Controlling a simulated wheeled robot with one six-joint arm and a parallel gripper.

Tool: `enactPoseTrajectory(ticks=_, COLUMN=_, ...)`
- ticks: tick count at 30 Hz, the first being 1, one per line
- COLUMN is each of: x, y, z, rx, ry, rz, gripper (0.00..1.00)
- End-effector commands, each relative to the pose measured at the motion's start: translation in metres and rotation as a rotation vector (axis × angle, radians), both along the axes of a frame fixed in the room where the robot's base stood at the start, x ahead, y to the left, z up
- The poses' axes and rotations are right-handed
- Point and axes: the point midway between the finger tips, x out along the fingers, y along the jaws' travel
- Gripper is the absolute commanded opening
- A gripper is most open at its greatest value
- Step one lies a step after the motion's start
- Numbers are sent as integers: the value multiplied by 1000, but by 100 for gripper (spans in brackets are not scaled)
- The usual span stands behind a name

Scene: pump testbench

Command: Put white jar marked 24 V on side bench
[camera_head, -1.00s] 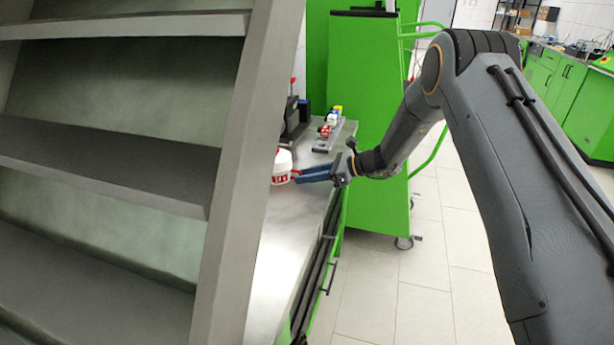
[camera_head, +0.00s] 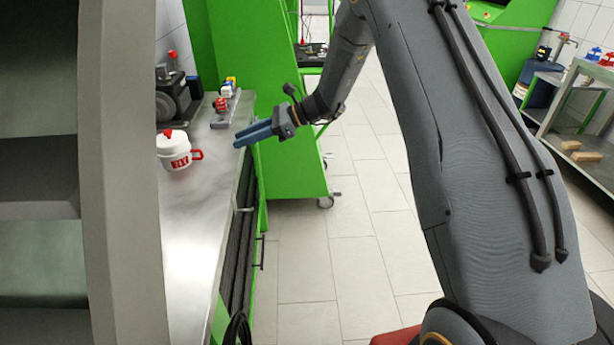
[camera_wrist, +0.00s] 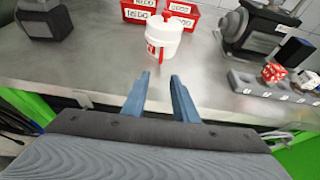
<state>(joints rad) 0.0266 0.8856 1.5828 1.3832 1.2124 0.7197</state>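A white jar (camera_head: 174,150) with a red knob, a red handle and red lettering stands upright on the metal worktop (camera_head: 200,215); I cannot clearly read the lettering. In the wrist view the jar (camera_wrist: 163,38) stands beyond my fingertips, roughly between them in line. My gripper (camera_head: 238,138) is at the worktop's right edge, to the right of the jar and apart from it. In the wrist view my gripper (camera_wrist: 160,76) has its two blue fingers spread, with nothing between them.
Red boxes (camera_wrist: 182,13) stand behind the jar. A dark motor (camera_wrist: 262,28) and a grey block with small parts (camera_wrist: 275,88) are beside it. A grey shelf frame (camera_head: 120,170) blocks the left. A bench (camera_head: 575,82) with bottles stands far right. The tiled floor between is clear.

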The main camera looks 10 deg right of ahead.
Motion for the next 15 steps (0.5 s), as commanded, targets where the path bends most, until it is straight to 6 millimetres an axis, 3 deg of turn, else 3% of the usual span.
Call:
enactPoseTrajectory(ticks=5, x=-31, y=-9, z=-1, rx=-115, ry=-54, rz=74, gripper=26)
enactPoseTrajectory(ticks=8, x=-74, y=-26, z=-6, rx=-266, ry=-130, rz=186, gripper=26)
enactPoseTrajectory(ticks=15, x=-190, y=-97, z=-13, rx=-651, ry=-393, rz=579, gripper=26)
